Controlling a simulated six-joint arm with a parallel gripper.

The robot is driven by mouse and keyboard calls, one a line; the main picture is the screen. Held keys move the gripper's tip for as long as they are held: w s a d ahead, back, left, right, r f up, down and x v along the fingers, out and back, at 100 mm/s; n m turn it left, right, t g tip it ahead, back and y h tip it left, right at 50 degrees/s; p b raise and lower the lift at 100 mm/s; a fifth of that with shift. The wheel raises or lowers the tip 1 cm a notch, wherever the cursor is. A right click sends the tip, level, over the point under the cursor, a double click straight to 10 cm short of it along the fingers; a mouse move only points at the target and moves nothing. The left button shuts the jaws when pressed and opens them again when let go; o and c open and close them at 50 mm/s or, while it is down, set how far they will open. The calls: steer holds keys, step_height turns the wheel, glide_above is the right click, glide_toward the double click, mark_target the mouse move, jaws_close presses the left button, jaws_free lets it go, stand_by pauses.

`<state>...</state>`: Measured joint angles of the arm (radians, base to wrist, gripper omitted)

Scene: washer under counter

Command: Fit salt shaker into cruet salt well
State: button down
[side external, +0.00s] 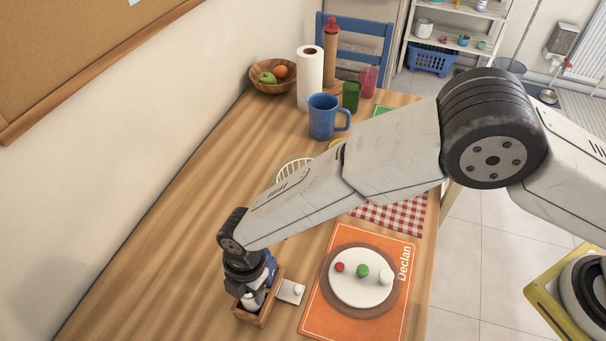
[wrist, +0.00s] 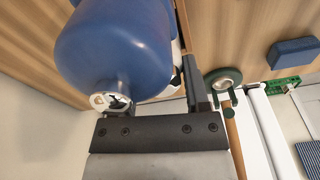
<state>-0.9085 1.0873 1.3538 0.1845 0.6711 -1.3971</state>
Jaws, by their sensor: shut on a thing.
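My gripper (side external: 250,285) points down over a small wooden cruet box (side external: 262,321) at the near end of the table. It is shut on the salt shaker, which seems to be the rounded blue body (wrist: 115,45) with a silvery end filling much of the wrist view. Blue also shows beside my gripper in the side view. A pale grey-white piece shows low between my gripper and the box; I cannot tell what it is. My gripper hides most of the box's inside, so I cannot tell whether the shaker is in a well.
A small white block (side external: 291,291) lies right of the box. An orange placemat (side external: 318,312) with a plate (side external: 363,293) is further right. A white basket (side external: 293,170), blue mug (side external: 322,117), paper roll (side external: 310,80) and fruit bowl (side external: 262,86) stand behind. The table's left side is clear.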

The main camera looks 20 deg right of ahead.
steer(key=shift+f, duration=0.55)
steer(key=shift+f, duration=0.15)
steer(key=shift+c, duration=0.3)
jaws_free()
steer(key=shift+r, duration=0.2)
step_height(320, 180, up, 12)
steer(key=d, duration=0.1)
steer(key=shift+w, duration=0.4)
steer(key=shift+d+f, duration=0.1)
